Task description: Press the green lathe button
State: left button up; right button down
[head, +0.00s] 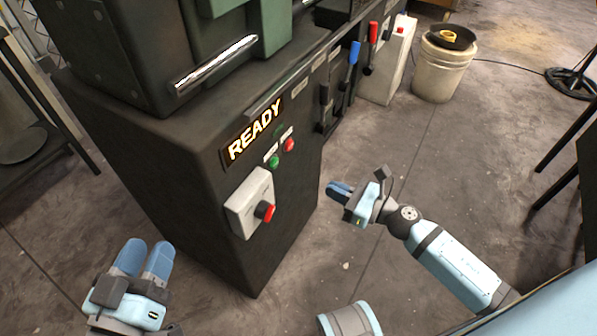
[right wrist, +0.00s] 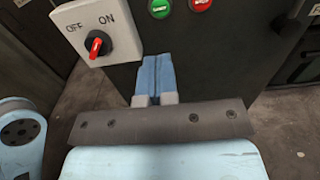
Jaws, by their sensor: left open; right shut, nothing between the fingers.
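The green button (head: 274,162) is on the front panel of the dark lathe cabinet (head: 190,190), below a lit READY sign (head: 255,131). It also shows at the top of the right wrist view (right wrist: 160,8). A red button (head: 289,145) sits right beside it. My right gripper (head: 338,191) is shut and empty, in front of the cabinet, lower than the green button and apart from it in the head view. In the right wrist view its closed blue fingers (right wrist: 156,76) point toward the panel below the buttons. My left gripper (head: 145,258) is open and empty, left of the cabinet's front.
A grey OFF/ON switch box (head: 249,203) with a red knob (head: 265,211) is on the panel below the buttons. Blue (head: 353,55) and red (head: 372,36) levers stick out further along the lathe. A white bucket (head: 440,72) stands behind.

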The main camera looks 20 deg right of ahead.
aim_at(276, 161)
pick_arm(q)
jog(key=shift+r, duration=0.2)
pick_arm(e)
jog(key=x, duration=1.3)
jog(key=shift+w+a, duration=0.2)
jog(key=shift+w, duration=0.1)
jog(key=shift+w+a+r, duration=0.15)
jog(key=shift+w+a, duration=0.25)
jog(key=shift+w, duration=0.15)
jog(key=shift+r, duration=0.15)
pick_arm(q)
jog(key=shift+s+d+r, duration=0.15)
jog(key=shift+s+d, duration=0.05)
jog(key=shift+s, duration=0.1)
